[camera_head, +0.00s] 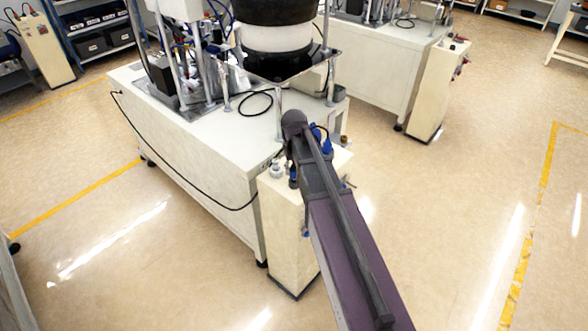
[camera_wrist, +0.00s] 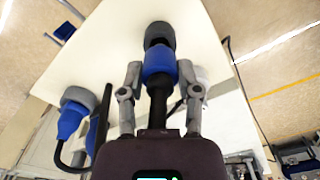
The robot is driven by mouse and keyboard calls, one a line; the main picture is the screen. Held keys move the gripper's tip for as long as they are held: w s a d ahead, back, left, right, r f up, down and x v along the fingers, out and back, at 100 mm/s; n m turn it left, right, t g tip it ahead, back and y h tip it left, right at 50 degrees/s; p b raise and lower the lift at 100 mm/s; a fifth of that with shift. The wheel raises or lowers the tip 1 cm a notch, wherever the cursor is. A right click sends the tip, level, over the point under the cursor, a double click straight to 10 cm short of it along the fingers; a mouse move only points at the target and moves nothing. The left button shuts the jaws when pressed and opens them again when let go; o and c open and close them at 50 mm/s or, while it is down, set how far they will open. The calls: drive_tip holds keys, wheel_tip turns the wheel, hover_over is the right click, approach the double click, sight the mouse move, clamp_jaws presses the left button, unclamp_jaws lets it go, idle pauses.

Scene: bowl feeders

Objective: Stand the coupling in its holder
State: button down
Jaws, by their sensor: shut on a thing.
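The coupling (camera_wrist: 158,62), a blue body with a dark grey ribbed collar, is between the two grey fingers of my gripper (camera_wrist: 159,72) in the wrist view. The fingers are shut on its blue part. A black stem runs from the coupling back toward my palm. A second blue fitting with a grey collar (camera_wrist: 77,112) and a black cable is apart, to the left. In the head view my arm hides most of the gripper; blue parts (camera_head: 321,138) show near its end, above the cream cabinet. I cannot make out the holder clearly.
The narrow cream cabinet (camera_head: 285,230) stands against the white machine bench (camera_head: 195,150), with a grey fitting (camera_head: 277,171) on its top. A bowl feeder (camera_head: 275,40) stands above the bench. A black cable loops along the bench side. Floor to the right is clear.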

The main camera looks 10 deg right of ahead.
drive_tip(key=shift+f+b, duration=0.9)
drive_tip(key=shift+f, duration=0.05)
idle(0.7)
drive_tip(key=shift+c, duration=1.1)
unclamp_jaws()
drive_tip(key=shift+o, duration=1)
drive_tip(key=shift+r, duration=0.1)
drive_tip(key=shift+r+p, duration=3.55)
drive_tip(key=shift+p, duration=0.1)
